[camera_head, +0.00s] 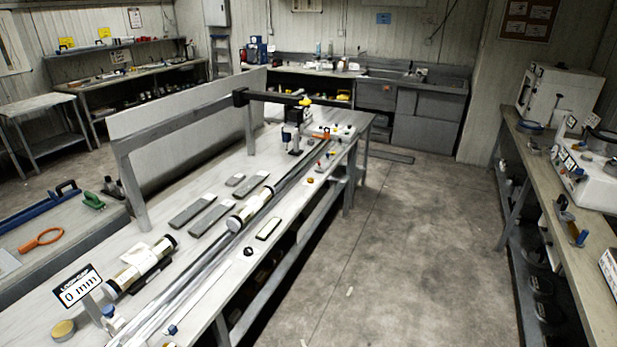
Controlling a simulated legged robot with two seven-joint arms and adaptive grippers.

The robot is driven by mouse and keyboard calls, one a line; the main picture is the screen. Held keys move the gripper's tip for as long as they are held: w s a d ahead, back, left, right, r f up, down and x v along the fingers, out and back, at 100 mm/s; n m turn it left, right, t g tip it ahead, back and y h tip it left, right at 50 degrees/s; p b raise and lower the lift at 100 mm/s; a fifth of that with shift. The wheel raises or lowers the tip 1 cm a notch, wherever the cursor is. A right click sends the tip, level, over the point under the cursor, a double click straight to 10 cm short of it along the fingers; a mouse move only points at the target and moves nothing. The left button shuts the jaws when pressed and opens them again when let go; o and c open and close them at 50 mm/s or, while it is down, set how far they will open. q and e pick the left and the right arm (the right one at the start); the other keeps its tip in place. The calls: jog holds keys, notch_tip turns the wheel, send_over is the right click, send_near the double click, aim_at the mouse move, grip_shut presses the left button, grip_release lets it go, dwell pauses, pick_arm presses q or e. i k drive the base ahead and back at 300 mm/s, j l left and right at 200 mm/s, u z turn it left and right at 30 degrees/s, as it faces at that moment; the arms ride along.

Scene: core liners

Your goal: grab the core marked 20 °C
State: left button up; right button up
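Two core liners, pale cylinders with dark end caps, lie on the long workbench (205,317). The nearer core liner (139,268) is at the left, with a whitish label or paper on its upper side. The farther core liner (250,209) lies near the middle of the bench, beside the metal rail. No temperature marking is legible on either, so I cannot tell which is marked 20 °C. Neither of my grippers shows in this view.
A "0 mm" sign (77,288) stands near the bench's front end. A long metal rail (215,262) runs along the bench. Flat grey slabs (193,214) lie beside the cores. A right-hand counter (572,230) holds equipment. The floor (405,245) between is mostly clear.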

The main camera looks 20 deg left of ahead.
aim_at(244, 214)
jog(key=i+l+u, duration=0.15)
jog(key=i+u, duration=0.2)
jog(key=i, duration=0.3)
jog(key=i+l+u, duration=0.35)
jog(key=i, duration=0.25)
jog(key=i+l+u, duration=0.35)
jog(key=i, duration=0.2)
